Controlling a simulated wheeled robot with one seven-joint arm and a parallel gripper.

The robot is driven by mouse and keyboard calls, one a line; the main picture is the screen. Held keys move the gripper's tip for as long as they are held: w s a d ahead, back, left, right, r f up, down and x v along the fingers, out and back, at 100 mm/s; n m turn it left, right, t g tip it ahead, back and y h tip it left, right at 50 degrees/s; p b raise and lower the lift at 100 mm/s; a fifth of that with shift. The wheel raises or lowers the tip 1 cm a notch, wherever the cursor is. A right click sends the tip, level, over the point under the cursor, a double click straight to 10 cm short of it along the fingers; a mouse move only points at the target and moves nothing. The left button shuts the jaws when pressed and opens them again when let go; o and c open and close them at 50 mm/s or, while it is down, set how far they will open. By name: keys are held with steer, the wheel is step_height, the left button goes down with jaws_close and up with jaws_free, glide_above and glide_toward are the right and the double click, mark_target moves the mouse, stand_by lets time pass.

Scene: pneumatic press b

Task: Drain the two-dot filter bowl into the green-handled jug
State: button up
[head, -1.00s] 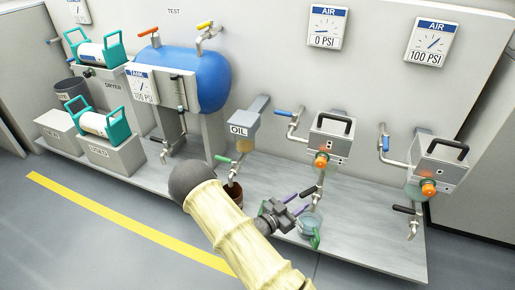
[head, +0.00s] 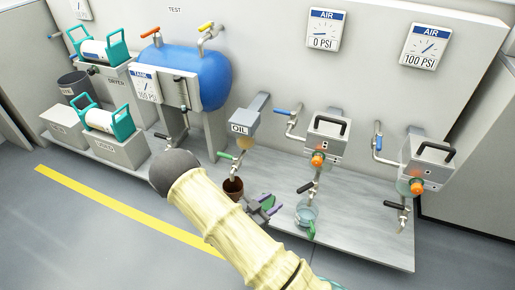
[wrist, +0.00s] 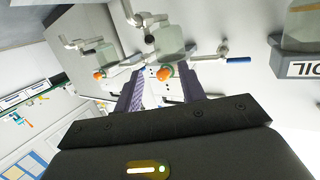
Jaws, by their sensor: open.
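Two grey filter units with orange knobs hang on the wall, a middle one (head: 327,133) and a right one (head: 428,160). Their dot marks are too small to count surely. Each has a black-handled drain valve below, the middle one's handle (head: 305,187) and the right one's (head: 396,206). The clear jug with a green handle (head: 306,213) stands on the bench under the middle drain. My gripper (head: 268,203), with purple fingers, is open and empty, left of the jug and apart from it. In the wrist view the gripper (wrist: 160,90) faces the filter units; the jug cannot be made out.
The OIL unit (head: 243,124) hangs left of the filters, with a brown pot (head: 233,188) below it, close to my gripper. Blue-handled valves (head: 283,112) sit by the filters. A blue tank (head: 195,75) stands further left. The bench front right is clear.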

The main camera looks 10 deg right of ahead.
steer(key=w+a+r+n+y+p, duration=0.1)
steer(key=w+r+y+p, duration=0.1)
steer(key=r+y+p, duration=0.2)
steer(key=w+a+r+n+y+p, duration=0.1)
steer(key=w+a+r+y+p, duration=0.1)
steer(key=r+p, duration=0.8)
step_height(320, 180, up, 5)
steer(key=shift+w+f+n+g+y, duration=0.2)
steer(key=shift+n+g+y, duration=0.1)
steer(key=shift+y, duration=0.6)
